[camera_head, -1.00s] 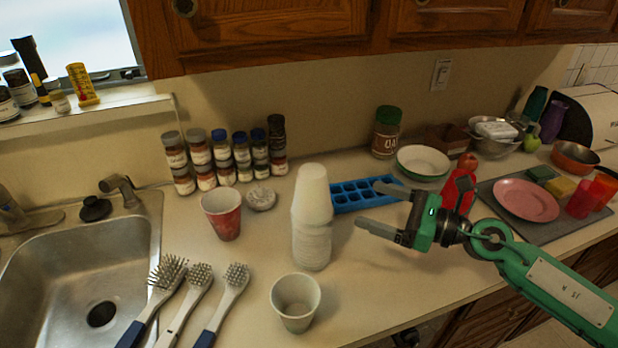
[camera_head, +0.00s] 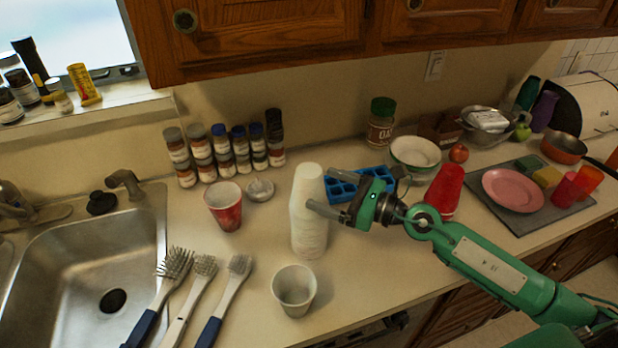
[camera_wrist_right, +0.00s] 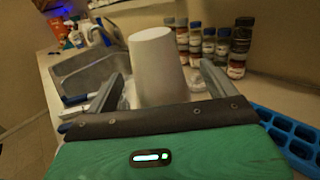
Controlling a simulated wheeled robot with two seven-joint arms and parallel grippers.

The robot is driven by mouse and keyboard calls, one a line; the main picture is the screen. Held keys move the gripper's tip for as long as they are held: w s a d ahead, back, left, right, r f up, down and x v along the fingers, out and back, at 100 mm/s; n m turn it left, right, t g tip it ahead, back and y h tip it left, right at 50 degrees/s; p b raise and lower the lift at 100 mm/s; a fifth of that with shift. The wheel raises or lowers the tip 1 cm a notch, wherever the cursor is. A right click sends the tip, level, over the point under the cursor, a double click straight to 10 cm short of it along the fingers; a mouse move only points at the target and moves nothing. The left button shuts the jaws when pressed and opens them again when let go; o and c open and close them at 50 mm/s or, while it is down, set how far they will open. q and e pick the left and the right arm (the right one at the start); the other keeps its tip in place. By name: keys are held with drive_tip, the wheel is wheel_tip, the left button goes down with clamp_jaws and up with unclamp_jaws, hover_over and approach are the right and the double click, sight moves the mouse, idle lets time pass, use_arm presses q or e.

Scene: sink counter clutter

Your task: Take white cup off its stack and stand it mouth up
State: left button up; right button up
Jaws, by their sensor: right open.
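The white cup (camera_head: 308,180) sits mouth down on top of a stack of white cups (camera_head: 309,236) in the middle of the counter. It also shows in the right wrist view (camera_wrist_right: 155,65), between the two fingers. My right gripper (camera_head: 320,188) is open, with one finger on each side of the upper stack. I cannot tell whether either finger touches the cup. A separate pale cup (camera_head: 294,290) stands mouth up near the counter's front edge. My left gripper is not in view.
A red patterned cup (camera_head: 225,208) and several spice jars (camera_head: 222,152) stand behind and left. Brushes (camera_head: 190,300) lie beside the sink (camera_head: 70,265). A blue ice tray (camera_head: 342,187) lies behind my gripper, and a red cup (camera_head: 445,190) stands right. Front counter is clear right of the pale cup.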

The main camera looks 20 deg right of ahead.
sight(323, 189)
drive_tip(key=p+x, duration=0.2)
drive_tip(key=x, duration=0.2)
drive_tip(key=shift+s+a+r+p, duration=0.1)
drive_tip(key=shift+a+r+p, duration=0.05)
drive_tip(key=shift+a+p, duration=0.15)
drive_tip(key=shift+a, duration=0.2)
drive_tip(key=c, duration=1)
